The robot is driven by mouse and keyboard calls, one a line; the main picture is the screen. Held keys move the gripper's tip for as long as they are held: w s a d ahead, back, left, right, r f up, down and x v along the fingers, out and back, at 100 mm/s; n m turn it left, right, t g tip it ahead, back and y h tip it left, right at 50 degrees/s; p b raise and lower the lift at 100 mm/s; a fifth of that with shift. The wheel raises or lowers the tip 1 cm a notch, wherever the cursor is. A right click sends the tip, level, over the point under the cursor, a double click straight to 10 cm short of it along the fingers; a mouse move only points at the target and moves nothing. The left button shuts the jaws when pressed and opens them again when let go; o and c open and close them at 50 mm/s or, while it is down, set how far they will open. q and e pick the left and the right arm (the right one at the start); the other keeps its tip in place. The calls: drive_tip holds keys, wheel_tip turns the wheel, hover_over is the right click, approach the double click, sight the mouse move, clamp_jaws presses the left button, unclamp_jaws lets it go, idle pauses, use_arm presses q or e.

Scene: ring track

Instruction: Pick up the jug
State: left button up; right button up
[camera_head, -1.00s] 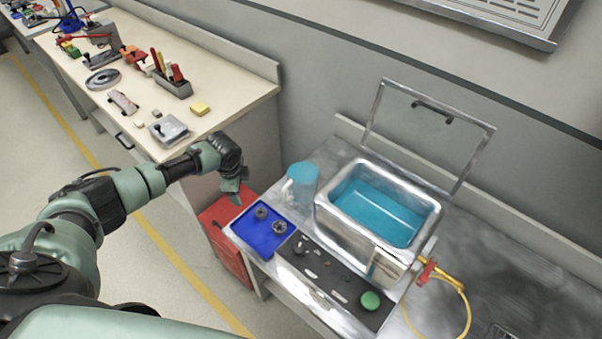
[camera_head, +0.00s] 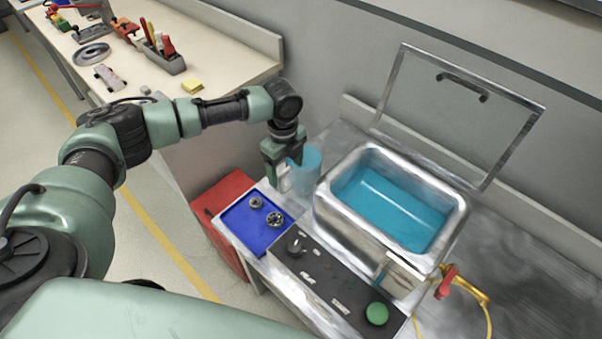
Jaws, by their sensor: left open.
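The jug (camera_head: 309,172) is a translucent blue vessel with a pale handle on its left side. It stands upright on the metal bench, between the blue tray and the steel bath. My left gripper (camera_head: 280,182) points down at the jug's left side, with its fingers at the handle. It is open. The fingers partly hide the handle, and I cannot tell whether they touch it. My right gripper is not in view.
A steel bath (camera_head: 335,220) of blue liquid stands right of the jug, its glass lid (camera_head: 450,110) raised behind. A blue tray (camera_head: 243,232) with two metal rings lies in front. A black panel (camera_head: 320,275) with a green button runs along the bath's front.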

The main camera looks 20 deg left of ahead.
sight(287, 187)
use_arm(q)
drive_tip(key=f, duration=0.1)
drive_tip(key=f+p, duration=0.1)
drive_tip(key=f, duration=0.2)
drive_tip(key=shift+s+f, duration=0.3)
drive_tip(key=shift+w+f, duration=0.1)
drive_tip(key=shift+f, duration=0.5)
clamp_jaws()
drive_tip(key=shift+w+r, duration=0.1)
